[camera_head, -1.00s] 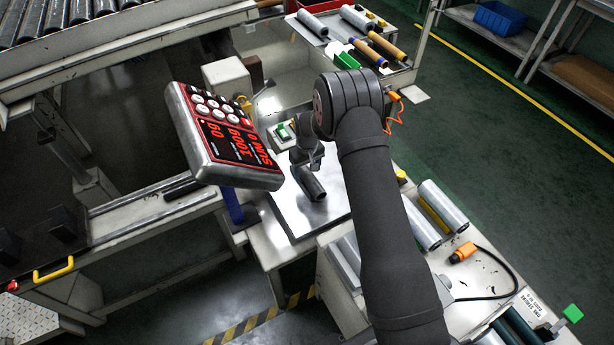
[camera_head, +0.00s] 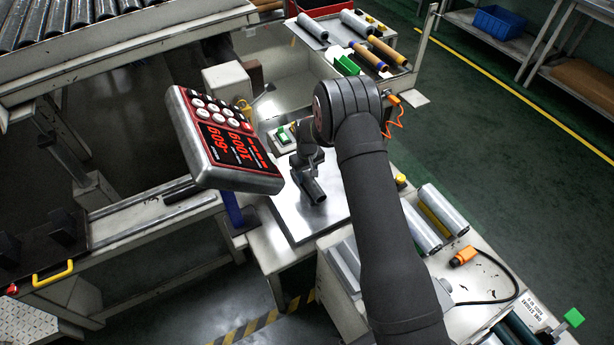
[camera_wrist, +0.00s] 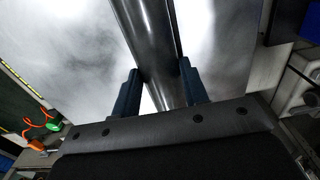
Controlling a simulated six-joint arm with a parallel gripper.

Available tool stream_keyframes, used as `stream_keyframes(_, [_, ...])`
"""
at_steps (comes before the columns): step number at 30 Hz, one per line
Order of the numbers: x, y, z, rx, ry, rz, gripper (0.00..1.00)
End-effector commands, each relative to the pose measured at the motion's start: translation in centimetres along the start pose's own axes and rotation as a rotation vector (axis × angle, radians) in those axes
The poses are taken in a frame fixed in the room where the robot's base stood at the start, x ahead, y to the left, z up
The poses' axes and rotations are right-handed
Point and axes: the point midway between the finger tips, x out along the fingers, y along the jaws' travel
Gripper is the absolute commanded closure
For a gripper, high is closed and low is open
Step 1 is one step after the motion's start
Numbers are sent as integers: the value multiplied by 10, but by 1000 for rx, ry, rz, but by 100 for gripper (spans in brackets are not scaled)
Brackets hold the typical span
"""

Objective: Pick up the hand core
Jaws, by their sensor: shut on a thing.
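The hand core is a dark grey, glossy tube (camera_head: 314,189) over the bright metal plate (camera_head: 283,214) of the scale. In the wrist view the core (camera_wrist: 150,35) runs between the two dark blue fingers of my gripper (camera_wrist: 159,82). The fingers are shut on its sides. In the head view my gripper (camera_head: 306,170) is at the core's upper end, partly hidden by my arm. The core is tilted in the picture, with its open end toward the camera. I cannot tell whether it touches the plate.
The scale's display box (camera_head: 222,142) with red digits stands left of my gripper. Silver rolls (camera_head: 443,209) lie on the bench at right, near an orange connector (camera_head: 463,256) with a black cable. A tray (camera_head: 309,31) with several rolls is at the back.

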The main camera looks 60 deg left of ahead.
Motion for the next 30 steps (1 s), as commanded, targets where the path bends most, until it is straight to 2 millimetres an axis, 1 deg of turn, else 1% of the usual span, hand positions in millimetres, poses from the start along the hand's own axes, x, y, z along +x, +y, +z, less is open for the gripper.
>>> stream_keyframes(5, [-25,0,-1,0,2,1,88])
stream_keyframes(7, [-40,1,0,0,2,1,88])
stream_keyframes(9, [-47,14,14,5,-1,0,88])
stream_keyframes(12, [-61,30,31,5,-1,0,88])
stream_keyframes(18, [-84,56,60,3,0,0,88])
stream_keyframes(21, [-93,66,71,2,-1,0,88])
stream_keyframes(26, [-101,76,82,3,-1,0,88])
stream_keyframes(29, [-104,86,90,20,-1,0,88])
stream_keyframes(30, [-105,93,95,36,-1,0,88])
